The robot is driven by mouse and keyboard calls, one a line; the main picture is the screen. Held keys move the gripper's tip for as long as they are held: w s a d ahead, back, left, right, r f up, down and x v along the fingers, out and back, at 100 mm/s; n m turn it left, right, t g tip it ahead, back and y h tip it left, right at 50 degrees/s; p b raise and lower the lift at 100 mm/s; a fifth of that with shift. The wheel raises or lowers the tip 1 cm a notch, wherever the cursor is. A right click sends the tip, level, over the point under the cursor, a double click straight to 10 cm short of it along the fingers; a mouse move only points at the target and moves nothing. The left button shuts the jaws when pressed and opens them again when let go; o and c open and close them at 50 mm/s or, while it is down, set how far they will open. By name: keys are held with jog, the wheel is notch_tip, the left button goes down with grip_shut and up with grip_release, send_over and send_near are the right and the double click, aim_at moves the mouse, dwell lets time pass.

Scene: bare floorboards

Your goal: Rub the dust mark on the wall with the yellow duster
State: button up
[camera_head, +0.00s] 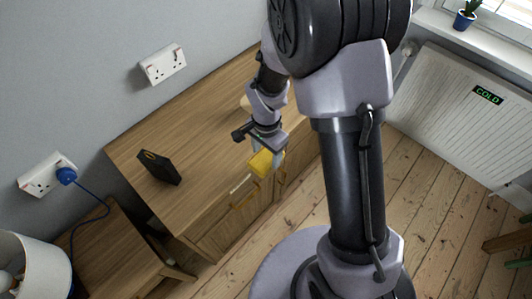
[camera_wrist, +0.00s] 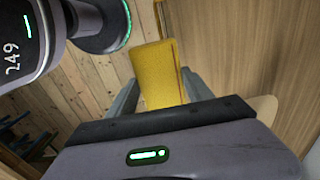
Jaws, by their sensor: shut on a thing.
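The yellow duster (camera_head: 261,163) is a small block held in my gripper (camera_head: 268,150), in front of the wooden cabinet's (camera_head: 200,118) front edge. In the wrist view the duster (camera_wrist: 158,72) sits between the two grey fingers of my gripper (camera_wrist: 158,95), which are shut on it. The duster is clear of the wall. The grey wall (camera_head: 85,60) runs along the upper left of the head view. I cannot make out a dust mark on its visible part; my arm hides part of the scene behind it.
A black upright object (camera_head: 160,167) stands on the cabinet, and a pale thing (camera_head: 245,103) shows partly behind my arm. Wall sockets (camera_head: 163,64), a blue plug (camera_head: 66,176) and a lamp (camera_head: 35,262) are at left. A radiator (camera_head: 450,110) is at right. Floorboards (camera_head: 430,215) between are clear.

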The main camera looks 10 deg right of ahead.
jog(key=shift+c, duration=1)
jog(key=d+r+n, duration=0.1)
jog(key=n, duration=0.2)
jog(key=d+r+n+b, duration=0.1)
jog(key=r+n, duration=0.1)
jog(key=n, duration=0.1)
jog(key=d+r+n, duration=0.1)
jog(key=d+n, duration=0.1)
jog(key=n, duration=0.1)
jog(key=shift+w+d+r, duration=0.1)
jog(key=shift+w+r, duration=0.05)
jog(key=shift+w, duration=0.2)
jog(key=shift+d+r+n, duration=0.25)
jog(key=shift+r+n, duration=0.2)
jog(key=shift+n, duration=0.55)
